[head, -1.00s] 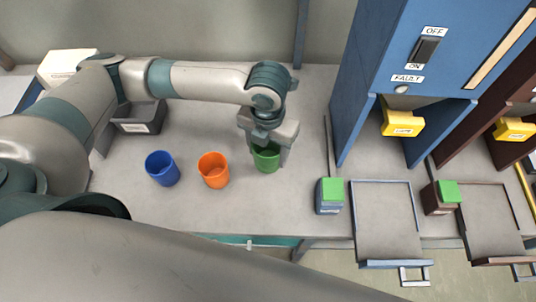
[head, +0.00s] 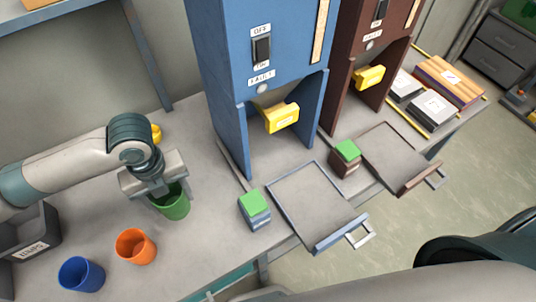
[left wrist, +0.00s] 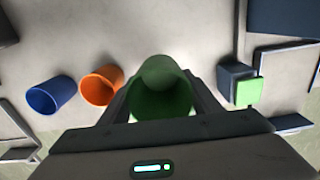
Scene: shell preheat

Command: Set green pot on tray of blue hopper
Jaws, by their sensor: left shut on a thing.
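The green pot (head: 174,207) is held by my left gripper (head: 160,190), whose fingers are shut on it near the rim. In the left wrist view the green pot (left wrist: 162,92) sits between the two fingers. I cannot tell whether its base touches the table. The blue hopper (head: 262,75) stands to the right, with a yellow spout part (head: 282,117). Its tray (head: 312,205) is pulled out in front, flat, empty and blue-rimmed with a front handle. My right gripper is not in view.
An orange pot (head: 136,246) and a blue pot (head: 80,274) stand left of the green one. A green-topped block (head: 255,209) stands between the green pot and the tray. A brown hopper (head: 372,60) with its own tray (head: 402,158) is further right. A dark bin (head: 28,240) is at left.

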